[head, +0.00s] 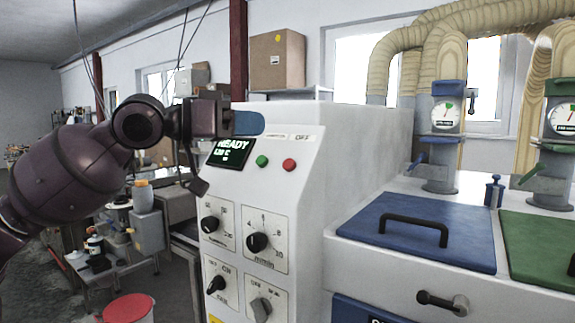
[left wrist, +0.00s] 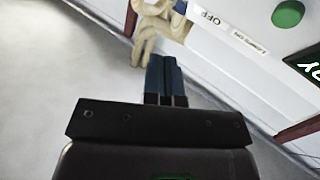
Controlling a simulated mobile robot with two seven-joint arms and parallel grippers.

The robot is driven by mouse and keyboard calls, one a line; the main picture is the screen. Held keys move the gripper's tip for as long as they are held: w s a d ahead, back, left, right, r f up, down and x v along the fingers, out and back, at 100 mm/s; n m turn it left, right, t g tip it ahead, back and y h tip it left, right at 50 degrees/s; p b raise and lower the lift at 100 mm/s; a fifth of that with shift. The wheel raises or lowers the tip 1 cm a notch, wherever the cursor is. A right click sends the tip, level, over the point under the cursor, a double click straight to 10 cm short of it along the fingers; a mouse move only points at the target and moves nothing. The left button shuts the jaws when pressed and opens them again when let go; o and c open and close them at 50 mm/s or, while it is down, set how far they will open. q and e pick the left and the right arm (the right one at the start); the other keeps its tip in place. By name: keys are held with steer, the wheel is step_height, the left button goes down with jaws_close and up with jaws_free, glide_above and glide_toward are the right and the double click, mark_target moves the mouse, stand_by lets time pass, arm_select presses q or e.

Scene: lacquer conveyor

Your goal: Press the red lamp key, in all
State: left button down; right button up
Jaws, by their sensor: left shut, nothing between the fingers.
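The red lamp key (head: 289,165) is a round red button on the sloped front of the white control cabinet (head: 345,150). The green key (head: 262,161) is to its left, and it also shows in the left wrist view (left wrist: 288,14). The red key is not seen in the left wrist view. My left gripper (head: 250,122) is shut and empty, up and left of the red key, by the cabinet's upper left edge. Its blue fingers (left wrist: 165,70) lie together in the left wrist view and appear clear of the panel. My right gripper is out of view.
The lit display (head: 232,152) reads READY. Several black knobs, one at the middle (head: 257,242), sit below the keys. A blue lid (head: 415,225) with a black handle and a green lid (head: 545,250) are at right. A cardboard box (head: 277,60) stands behind.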

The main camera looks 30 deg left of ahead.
mark_target(289, 165)
arm_select(q)
steer(key=shift+w+d+f+b, duration=0.1)
steer(key=shift+w+f+b, duration=0.15)
steer(key=shift+w+f, duration=0.75)
steer(key=shift+w+d+f+b, duration=0.1)
steer(key=shift+w+f+b, duration=0.1)
steer(key=shift+w+f, duration=0.75)
steer(key=shift+w+d+f+b, duration=0.1)
steer(key=shift+w+f+b, duration=0.15)
steer(key=shift+w+f, duration=0.7)
steer(key=shift+w+r, duration=0.35)
steer(key=shift+r, duration=0.05)
